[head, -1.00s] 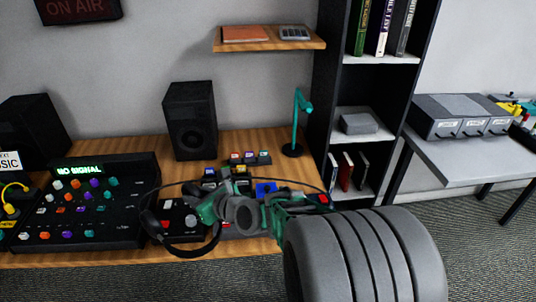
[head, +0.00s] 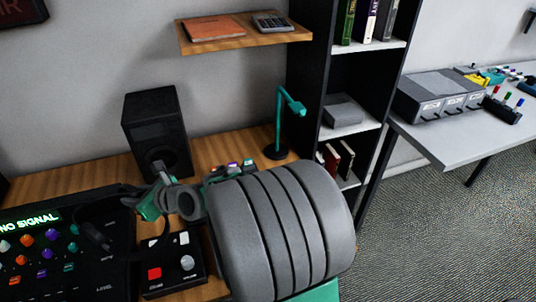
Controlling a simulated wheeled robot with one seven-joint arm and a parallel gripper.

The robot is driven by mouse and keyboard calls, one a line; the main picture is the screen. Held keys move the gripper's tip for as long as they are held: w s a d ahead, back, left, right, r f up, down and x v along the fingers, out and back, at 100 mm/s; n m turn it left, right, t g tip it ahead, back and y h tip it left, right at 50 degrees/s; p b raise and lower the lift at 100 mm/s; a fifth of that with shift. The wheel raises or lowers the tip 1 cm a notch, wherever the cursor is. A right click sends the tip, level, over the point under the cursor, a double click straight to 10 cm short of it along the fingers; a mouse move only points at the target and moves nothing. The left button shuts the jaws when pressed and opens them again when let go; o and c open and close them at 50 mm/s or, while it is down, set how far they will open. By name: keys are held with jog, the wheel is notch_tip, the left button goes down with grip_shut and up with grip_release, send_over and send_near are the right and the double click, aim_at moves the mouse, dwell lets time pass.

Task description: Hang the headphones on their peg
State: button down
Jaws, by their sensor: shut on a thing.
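My gripper (head: 160,200), grey and teal, is at the left of the middle, above the desk. It is shut on the dark headphones (head: 90,236), whose thin band and black earcup hang to the left of the fingers, in front of the mixing console. Part of the headphones is hidden behind the gripper. A dark fitting (head: 530,20) on the wall at the upper right edge is cut off by the frame and may be the peg; I cannot tell.
A black speaker (head: 157,135) and a teal lamp-like stand (head: 280,120) stand on the wooden desk (head: 215,152). A dark bookcase (head: 310,85) rises beside it. A grey table (head: 450,140) with a drawer unit (head: 437,97) is at the right. The carpet (head: 420,235) there is clear.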

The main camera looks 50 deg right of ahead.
jog(key=s+d+n+g+p, duration=0.1)
jog(key=s+d+g, duration=0.15)
jog(key=d, duration=1.05)
jog(key=s+d+n+g+p, duration=0.1)
jog(key=s+d+g+p, duration=0.15)
jog(key=d, duration=1.05)
jog(key=s+d+r+n+g+h+p, duration=0.1)
jog(key=s+d+r+n+g+h, duration=0.25)
jog(key=s+d+n+g, duration=0.65)
jog(key=s+f+n+t+h, duration=0.2)
jog(key=s+n+t+h, duration=0.2)
jog(key=s+n+t, duration=0.75)
jog(key=w+d+f+n+g+b, duration=0.1)
jog(key=w+d, duration=0.1)
jog(key=w, duration=0.4)
jog(key=w+d+f+n+g+b, duration=0.1)
jog(key=w+d+f+g, duration=0.1)
jog(key=w, duration=0.4)
jog(key=shift+w+d+f+n, duration=0.25)
jog(key=shift+w+d+n, duration=0.1)
jog(key=shift+d, duration=0.35)
